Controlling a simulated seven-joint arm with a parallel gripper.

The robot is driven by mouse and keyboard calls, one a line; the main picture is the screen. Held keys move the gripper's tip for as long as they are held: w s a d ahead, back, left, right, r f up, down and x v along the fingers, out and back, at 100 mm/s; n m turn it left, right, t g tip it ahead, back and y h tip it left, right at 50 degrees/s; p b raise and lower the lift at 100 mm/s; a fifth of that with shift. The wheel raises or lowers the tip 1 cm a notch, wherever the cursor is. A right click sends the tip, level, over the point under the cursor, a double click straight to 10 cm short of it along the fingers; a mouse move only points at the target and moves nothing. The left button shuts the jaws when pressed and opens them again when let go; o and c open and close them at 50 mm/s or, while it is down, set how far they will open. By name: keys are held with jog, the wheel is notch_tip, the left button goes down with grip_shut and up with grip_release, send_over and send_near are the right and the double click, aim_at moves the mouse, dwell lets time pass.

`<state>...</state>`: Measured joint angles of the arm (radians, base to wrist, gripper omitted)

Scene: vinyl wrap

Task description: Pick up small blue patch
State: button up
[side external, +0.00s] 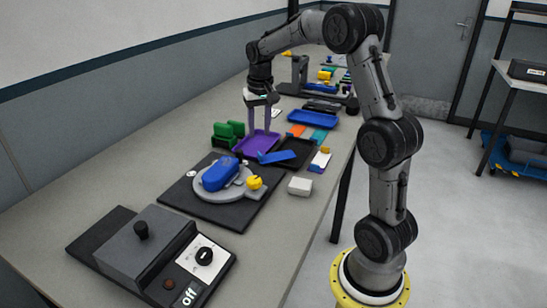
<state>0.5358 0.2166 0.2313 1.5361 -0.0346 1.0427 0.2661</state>
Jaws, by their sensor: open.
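A flat blue patch (278,157) lies tilted across the left part of a black tray (302,149). A smaller blue piece (316,168) shows at the near end of a white card to its right. I cannot tell for sure which one is the small blue patch. My gripper (259,130) points down over the purple tray (262,144), left of and behind the blue patch.
A rounded blue object (220,174) sits on a grey round stand (215,193) with a yellow knob. Green blocks (228,134) stand left of the purple tray. A white box (300,186) is near the table edge. A control box (145,252) is in front.

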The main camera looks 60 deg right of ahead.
aim_at(277, 153)
jog(key=f, duration=0.5)
jog(key=d+f, duration=0.1)
jog(key=f, duration=0.2)
jog(key=shift+w+f, duration=0.1)
jog(key=shift+w, duration=0.2)
grip_shut()
